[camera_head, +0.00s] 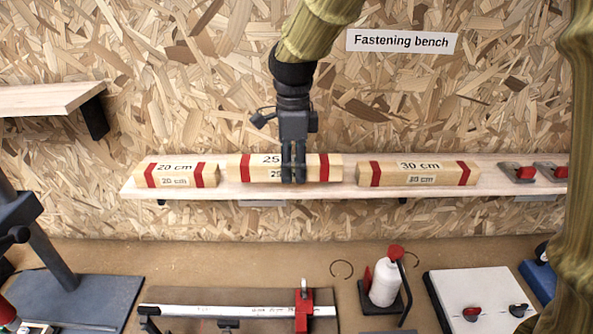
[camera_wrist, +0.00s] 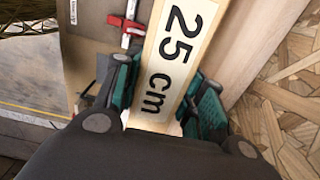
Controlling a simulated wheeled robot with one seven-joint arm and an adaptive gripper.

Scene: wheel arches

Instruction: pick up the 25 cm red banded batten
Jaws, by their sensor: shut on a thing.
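The 25 cm red banded batten (camera_head: 240,167) is a pale wooden bar with red bands, in the middle of the wall shelf in the head view. My gripper (camera_head: 293,178) comes down from above and is shut on it near its middle, covering part of its label. In the wrist view the batten (camera_wrist: 178,50) runs between my two green-padded fingers (camera_wrist: 160,112), with "25 cm" facing the camera. I cannot tell whether the batten still touches the shelf.
The 20 cm batten (camera_head: 177,175) lies to the left and the 30 cm batten (camera_head: 417,173) to the right on the shelf (camera_head: 345,189). Red-handled clamps (camera_head: 525,173) sit at its right end. A bench below holds a white bottle (camera_head: 384,283) and a measuring rail (camera_head: 220,310).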

